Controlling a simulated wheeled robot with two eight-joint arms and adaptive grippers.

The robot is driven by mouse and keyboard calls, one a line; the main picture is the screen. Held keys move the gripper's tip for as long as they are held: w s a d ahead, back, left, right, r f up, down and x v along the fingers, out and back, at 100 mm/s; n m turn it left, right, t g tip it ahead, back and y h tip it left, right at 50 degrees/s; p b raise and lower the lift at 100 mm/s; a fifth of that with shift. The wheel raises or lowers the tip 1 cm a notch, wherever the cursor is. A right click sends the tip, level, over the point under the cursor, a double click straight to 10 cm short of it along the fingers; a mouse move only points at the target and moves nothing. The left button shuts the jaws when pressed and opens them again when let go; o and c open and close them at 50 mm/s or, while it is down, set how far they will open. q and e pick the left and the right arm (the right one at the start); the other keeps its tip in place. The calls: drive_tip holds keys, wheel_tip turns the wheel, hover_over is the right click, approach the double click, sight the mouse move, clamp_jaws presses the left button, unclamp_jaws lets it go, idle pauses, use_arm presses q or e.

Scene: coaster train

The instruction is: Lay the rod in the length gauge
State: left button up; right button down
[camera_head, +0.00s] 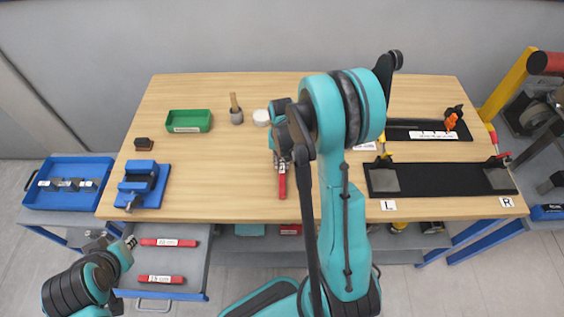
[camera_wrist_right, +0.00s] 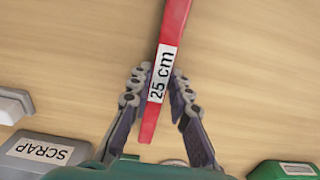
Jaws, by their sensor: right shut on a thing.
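A red rod (camera_head: 282,184) with a white label hangs in or rests by my right gripper (camera_head: 282,158), above the middle of the table. A dark rail with a white scale strip (camera_head: 433,135) and an orange piece, which looks like the length gauge, lies at the back right, partly hidden by my right arm. My left gripper (camera_head: 128,243) is over the open drawer; its jaws are too small to read.
The drawer (camera_head: 190,278) holds two more red rods. A black board (camera_head: 440,181) with grey plates, marked L and R, lies front right. A blue vise (camera_head: 143,186), green tray (camera_head: 189,121) and wooden-handled tool (camera_head: 236,108) stand left. In the wrist view there is a SCRAP label (camera_wrist_right: 38,152).

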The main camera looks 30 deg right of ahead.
drive_tip(key=shift+f, duration=0.1)
drive_tip(key=shift+f, duration=0.15)
drive_tip(key=c, duration=1.4)
unclamp_jaws()
drive_tip(key=shift+r, duration=0.2)
